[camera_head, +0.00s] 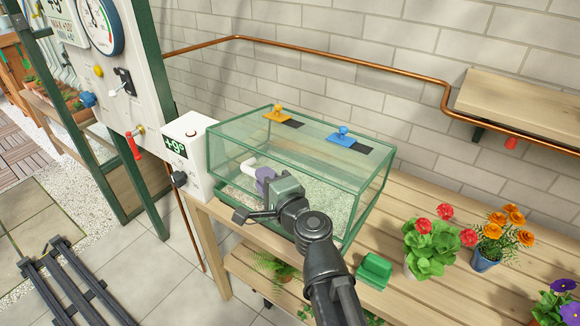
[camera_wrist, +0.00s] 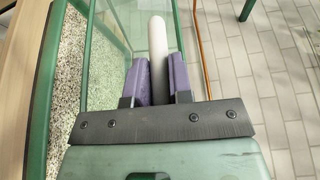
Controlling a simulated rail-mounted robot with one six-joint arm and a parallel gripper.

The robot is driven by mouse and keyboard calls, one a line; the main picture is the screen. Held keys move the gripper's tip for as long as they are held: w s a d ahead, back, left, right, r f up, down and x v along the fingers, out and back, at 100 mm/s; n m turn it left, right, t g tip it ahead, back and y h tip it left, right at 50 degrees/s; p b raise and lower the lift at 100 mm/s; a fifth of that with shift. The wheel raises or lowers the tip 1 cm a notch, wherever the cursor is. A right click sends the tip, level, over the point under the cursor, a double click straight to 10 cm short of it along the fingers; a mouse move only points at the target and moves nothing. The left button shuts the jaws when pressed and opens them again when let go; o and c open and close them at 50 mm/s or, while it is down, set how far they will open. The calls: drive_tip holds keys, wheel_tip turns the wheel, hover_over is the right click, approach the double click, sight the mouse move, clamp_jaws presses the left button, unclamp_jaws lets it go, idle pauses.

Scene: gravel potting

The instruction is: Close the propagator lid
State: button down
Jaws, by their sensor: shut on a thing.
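The propagator is a clear glass box with a green frame (camera_head: 234,118) on the wooden bench, with pale gravel (camera_head: 328,200) inside. Its glass lid (camera_head: 305,148) carries an orange knob (camera_head: 277,113) and a blue knob (camera_head: 344,133) on top. My gripper (camera_head: 264,180) is at the front left of the box, its purple fingers shut on the white handle (camera_head: 249,167). In the wrist view the handle (camera_wrist: 157,50) stands between both fingers. My wrist hides part of the front edge, and I cannot tell whether a gap remains under the lid.
A white control box (camera_head: 187,145) stands close to the left end of the propagator. A green block (camera_head: 373,270) and pots with red flowers (camera_head: 424,250) and orange flowers (camera_head: 490,245) stand on the right. A copper pipe (camera_head: 340,62) runs along the wall behind.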

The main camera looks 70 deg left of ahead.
wheel_tip(320, 180, down, 6)
drive_tip(key=s+d+b, duration=0.1)
drive_tip(key=b, duration=0.4)
drive_tip(key=shift+s+d+f, duration=0.25)
drive_tip(key=shift+s+d, duration=0.1)
drive_tip(key=shift+s, duration=0.05)
drive_tip(key=shift+f, duration=0.1)
drive_tip(key=c, duration=1)
unclamp_jaws()
drive_tip(key=shift+f, duration=0.1)
drive_tip(key=shift+c, duration=0.2)
drive_tip(key=v, duration=1)
drive_tip(key=shift+d, duration=0.35)
